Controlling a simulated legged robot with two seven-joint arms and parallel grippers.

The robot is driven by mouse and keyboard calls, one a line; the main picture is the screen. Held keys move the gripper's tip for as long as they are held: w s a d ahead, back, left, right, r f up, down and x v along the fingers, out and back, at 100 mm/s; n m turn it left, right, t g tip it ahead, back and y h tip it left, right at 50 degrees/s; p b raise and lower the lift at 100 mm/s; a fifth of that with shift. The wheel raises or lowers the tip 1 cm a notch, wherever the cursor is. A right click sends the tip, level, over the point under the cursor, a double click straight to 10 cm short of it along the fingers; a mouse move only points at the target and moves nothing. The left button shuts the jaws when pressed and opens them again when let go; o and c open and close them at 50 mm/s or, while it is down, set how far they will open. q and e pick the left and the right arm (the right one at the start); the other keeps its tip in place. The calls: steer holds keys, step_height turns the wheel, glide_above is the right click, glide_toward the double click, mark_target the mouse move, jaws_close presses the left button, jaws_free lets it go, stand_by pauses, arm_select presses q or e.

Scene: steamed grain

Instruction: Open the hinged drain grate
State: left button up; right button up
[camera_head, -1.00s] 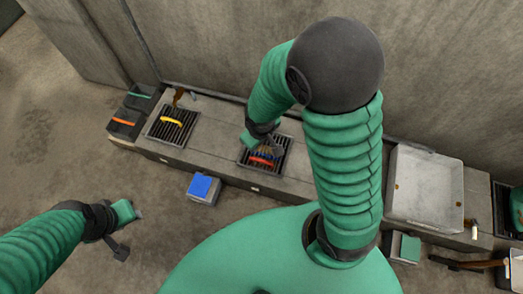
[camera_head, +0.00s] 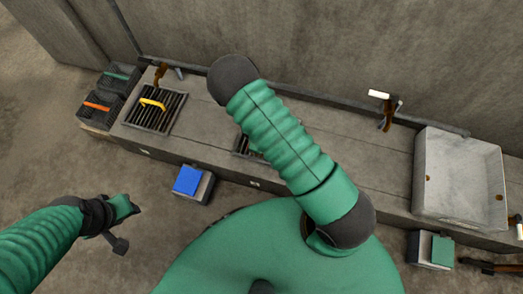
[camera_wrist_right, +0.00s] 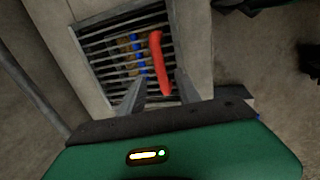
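A grate with a red handle (camera_wrist_right: 157,62) and blue and brownish bits among its dark bars fills the top of the right wrist view; its metal frame (camera_wrist_right: 88,68) looks flat. In the head view only a corner of this grate (camera_head: 243,147) shows beside my right arm. My right gripper (camera_wrist_right: 160,80) is open, its two fingers apart with the lower end of the red handle between them in the picture; I cannot tell if they touch it. A second grate (camera_head: 170,118) with a yellow handle (camera_head: 152,103) lies further left. My left gripper (camera_head: 134,208) is above the floor, away from both grates.
Both grates are set in a long concrete ledge (camera_head: 340,170) along the wall. Dark bins (camera_head: 98,108) stand at its left end, a pale basin (camera_head: 425,190) at its right. A blue-topped box (camera_head: 187,180) and a green-topped box (camera_head: 442,250) stand in front.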

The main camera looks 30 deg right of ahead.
steer(key=f, duration=0.1)
steer(key=f+b, duration=0.1)
steer(key=f, duration=0.3)
steer(key=shift+w+d+f+b, duration=0.15)
steer(key=shift+w+d+b, duration=0.15)
steer(key=shift+w+b, duration=0.1)
arm_select(q)
steer(key=x, duration=0.2)
steer(key=shift+s+f, duration=0.2)
steer(key=shift+f, duration=0.2)
arm_select(e)
jaws_close()
stand_by(0.4)
